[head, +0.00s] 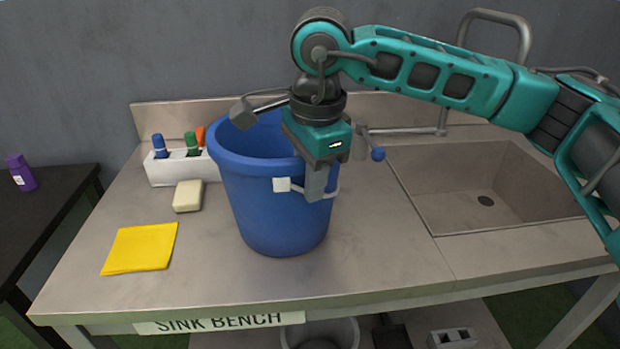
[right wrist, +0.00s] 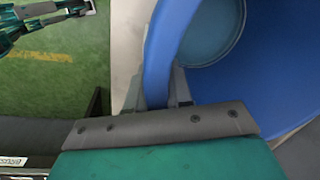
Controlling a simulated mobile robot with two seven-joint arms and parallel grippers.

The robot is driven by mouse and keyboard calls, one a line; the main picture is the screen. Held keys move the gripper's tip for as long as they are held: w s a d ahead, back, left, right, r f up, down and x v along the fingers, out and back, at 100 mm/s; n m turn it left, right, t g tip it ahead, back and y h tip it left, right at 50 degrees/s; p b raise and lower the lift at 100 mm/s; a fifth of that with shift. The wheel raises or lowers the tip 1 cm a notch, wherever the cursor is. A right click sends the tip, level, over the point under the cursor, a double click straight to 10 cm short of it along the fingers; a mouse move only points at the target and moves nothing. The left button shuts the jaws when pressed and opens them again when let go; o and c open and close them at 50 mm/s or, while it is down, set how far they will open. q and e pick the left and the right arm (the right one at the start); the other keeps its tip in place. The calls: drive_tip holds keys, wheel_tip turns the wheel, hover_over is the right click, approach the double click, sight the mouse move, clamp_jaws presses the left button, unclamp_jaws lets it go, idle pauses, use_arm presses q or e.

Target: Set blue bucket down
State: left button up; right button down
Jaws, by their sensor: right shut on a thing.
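The blue bucket (head: 275,205) is upright over the steel sink bench (head: 370,255), left of the sink basin. I cannot tell for sure whether its base touches the bench top. My right gripper (head: 318,185) reaches down over the bucket's near right rim and is shut on the bucket wall. In the right wrist view the bucket (right wrist: 230,80) fills the right side, and the fingers of my right gripper (right wrist: 160,90) clasp its wall. The bucket looks empty inside. My left gripper is not in the head view.
A yellow cloth (head: 140,248), a soap block (head: 188,196) and a white holder (head: 180,170) with bottles stand left of the bucket. The sink basin (head: 480,190) and a faucet (head: 440,120) are at the right. A dark side table (head: 45,205) holds a purple bottle (head: 21,172).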

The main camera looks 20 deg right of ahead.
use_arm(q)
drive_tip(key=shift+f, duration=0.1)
use_arm(e)
drive_tip(key=c, duration=1.5)
unclamp_jaws()
drive_tip(key=shift+f, duration=0.25)
drive_tip(key=o, duration=0.5)
drive_tip(key=shift+r, duration=0.1)
drive_tip(key=shift+r, duration=0.25)
use_arm(q)
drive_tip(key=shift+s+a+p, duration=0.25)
drive_tip(key=shift+p, duration=0.2)
use_arm(e)
drive_tip(key=r, duration=0.4)
drive_tip(key=s+r, duration=0.1)
drive_tip(key=r, duration=0.6)
drive_tip(key=shift+s+r, duration=0.3)
drive_tip(key=shift+s, duration=0.05)
